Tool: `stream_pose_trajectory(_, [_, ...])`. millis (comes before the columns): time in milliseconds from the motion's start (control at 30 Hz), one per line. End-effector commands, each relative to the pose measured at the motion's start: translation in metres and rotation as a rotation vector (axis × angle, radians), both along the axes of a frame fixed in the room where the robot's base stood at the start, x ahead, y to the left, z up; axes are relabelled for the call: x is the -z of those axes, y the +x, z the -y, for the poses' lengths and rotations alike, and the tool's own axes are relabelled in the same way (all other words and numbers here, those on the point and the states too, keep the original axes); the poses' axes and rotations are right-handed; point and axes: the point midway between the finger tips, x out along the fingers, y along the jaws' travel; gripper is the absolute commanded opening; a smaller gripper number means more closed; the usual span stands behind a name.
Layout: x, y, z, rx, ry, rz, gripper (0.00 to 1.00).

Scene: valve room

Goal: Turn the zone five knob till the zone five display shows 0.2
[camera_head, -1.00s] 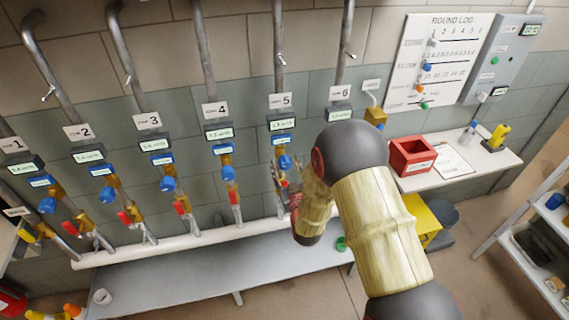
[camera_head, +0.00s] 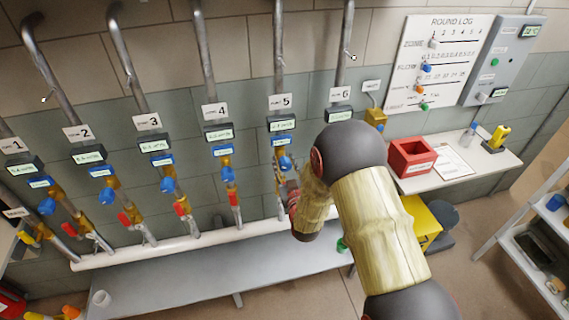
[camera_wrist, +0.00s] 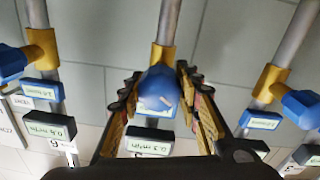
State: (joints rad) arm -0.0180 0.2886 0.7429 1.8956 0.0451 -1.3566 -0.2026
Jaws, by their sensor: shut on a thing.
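The zone five knob (camera_wrist: 158,90) is a blue cap on a brass valve body. In the wrist view, which is upside down, it sits between the two ridged fingers of my gripper (camera_wrist: 160,100). My gripper is shut on it. In the head view the knob (camera_head: 285,163) shows just above my gripper (camera_head: 285,185), below the "5" sign (camera_head: 281,102). The zone five display (camera_head: 282,125) is a dark box with a pale screen on the pipe. It also shows in the wrist view (camera_wrist: 150,142), partly covered at its lower edge. I cannot read its value surely.
Neighbouring pipes carry similar blue knobs, including the zone four knob (camera_head: 228,174) to the left. The zone six display (camera_head: 339,114) is to the right. A grey bench (camera_head: 200,275) runs below. A red bin (camera_head: 411,157) stands on a shelf at right.

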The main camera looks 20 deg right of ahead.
Motion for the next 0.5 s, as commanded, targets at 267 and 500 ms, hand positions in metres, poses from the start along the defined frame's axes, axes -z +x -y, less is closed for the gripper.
stream_pose_trajectory(267, [0.0001,-0.0001,0.0001,0.000,0.000,0.000,0.08])
stream_pose_trajectory(500, [0.0017,0.0006,0.0003,0.000,0.108,0.004,0.08])
